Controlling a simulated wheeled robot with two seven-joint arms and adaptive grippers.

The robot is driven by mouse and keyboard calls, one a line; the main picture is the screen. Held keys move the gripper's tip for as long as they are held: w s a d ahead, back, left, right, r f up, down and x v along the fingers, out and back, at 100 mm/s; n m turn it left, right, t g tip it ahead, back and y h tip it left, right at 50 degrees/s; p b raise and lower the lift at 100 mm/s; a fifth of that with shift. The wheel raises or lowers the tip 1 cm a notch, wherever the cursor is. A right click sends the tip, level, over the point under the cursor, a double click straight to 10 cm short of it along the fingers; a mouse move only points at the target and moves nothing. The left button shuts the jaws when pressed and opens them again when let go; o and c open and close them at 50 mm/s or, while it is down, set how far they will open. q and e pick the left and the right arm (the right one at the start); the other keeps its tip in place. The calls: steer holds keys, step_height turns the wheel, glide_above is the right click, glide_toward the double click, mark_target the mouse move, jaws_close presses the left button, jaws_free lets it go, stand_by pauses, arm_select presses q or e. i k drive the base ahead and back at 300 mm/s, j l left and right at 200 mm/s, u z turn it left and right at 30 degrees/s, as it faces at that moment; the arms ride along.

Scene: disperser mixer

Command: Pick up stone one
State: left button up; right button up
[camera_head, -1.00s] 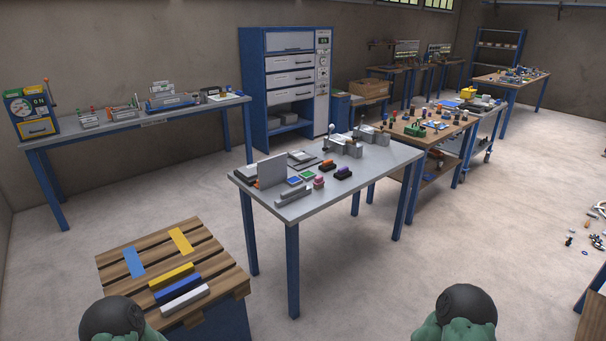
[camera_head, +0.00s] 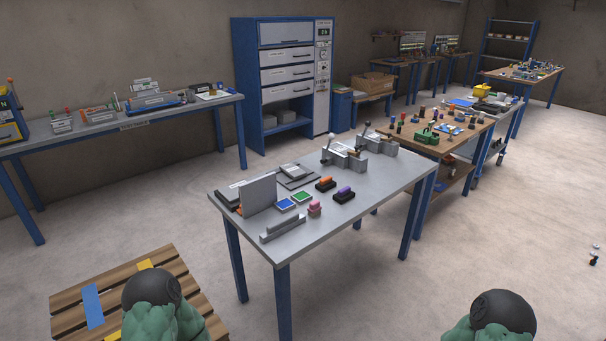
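No label shows which object is stone one, so I cannot tell. On the grey-topped table (camera_head: 345,208) lie a long grey bar (camera_head: 282,228), a flat blue square block (camera_head: 285,204) and a flat green one (camera_head: 302,196). Beside them are a pink block (camera_head: 315,208), an orange block on a black base (camera_head: 325,183) and a purple block on a black base (camera_head: 344,193). Only green and black parts of my two arms show, at the bottom edge. Neither gripper's fingers are in view.
A wooden pallet (camera_head: 67,303) with blue (camera_head: 92,306) and yellow strips stands at lower left, partly hidden by my arm. An upright grey plate (camera_head: 258,195) and clamp-like metal devices (camera_head: 345,155) stand on the table. A blue cabinet (camera_head: 246,85) is behind.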

mark_target(324, 184)
steer(key=u, duration=0.7)
steer(key=i+l+u, duration=0.15)
steer(key=l+u, duration=0.25)
steer(key=i+l+u, duration=0.1)
steer(key=l+u, duration=0.55)
steer(key=u, duration=0.15)
steer(key=l+u, duration=0.8)
steer(key=k, duration=0.05)
